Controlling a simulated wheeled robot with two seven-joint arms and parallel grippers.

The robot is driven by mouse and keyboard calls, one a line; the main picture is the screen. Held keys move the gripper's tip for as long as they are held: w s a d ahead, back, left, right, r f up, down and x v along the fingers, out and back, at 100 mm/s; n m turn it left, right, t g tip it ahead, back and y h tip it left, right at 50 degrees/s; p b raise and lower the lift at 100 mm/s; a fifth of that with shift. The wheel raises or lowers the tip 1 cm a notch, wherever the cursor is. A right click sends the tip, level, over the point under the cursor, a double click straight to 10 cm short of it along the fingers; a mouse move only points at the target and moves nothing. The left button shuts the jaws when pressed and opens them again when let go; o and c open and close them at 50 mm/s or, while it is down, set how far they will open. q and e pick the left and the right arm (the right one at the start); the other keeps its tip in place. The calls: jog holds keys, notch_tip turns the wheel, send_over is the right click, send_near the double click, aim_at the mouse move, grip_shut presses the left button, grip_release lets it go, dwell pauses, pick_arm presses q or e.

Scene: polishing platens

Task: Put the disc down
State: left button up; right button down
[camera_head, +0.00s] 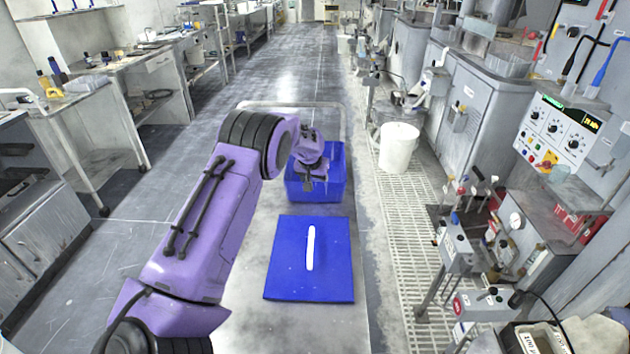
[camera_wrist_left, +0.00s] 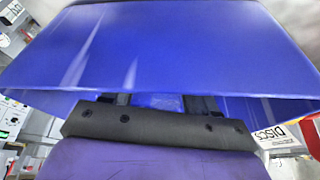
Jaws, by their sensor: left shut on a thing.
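My left gripper (camera_head: 307,186) points down at the blue bin (camera_head: 330,190), over its opening or just inside it; I cannot tell how deep. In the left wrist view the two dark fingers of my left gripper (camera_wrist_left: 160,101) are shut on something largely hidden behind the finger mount. The disc's outline cannot be made out in either view. A broad blue surface (camera_wrist_left: 170,50) fills the upper part of the wrist view, close to the fingers. My right gripper is not in view.
A flat blue panel (camera_head: 285,275) with a white bar (camera_head: 310,248) lies on the grey surface in front of the bin. A white bucket (camera_head: 398,148) stands to the right. Benches line the left, machines the right. A "DISCS" label (camera_wrist_left: 277,136) shows at the wrist view's right.

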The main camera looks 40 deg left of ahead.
pick_arm(q)
jog(key=o, duration=1.2)
jog(key=shift+f, duration=0.15)
jog(key=b+v, duration=0.1)
jog(key=v, duration=1.1)
jog(key=shift+r, duration=0.2)
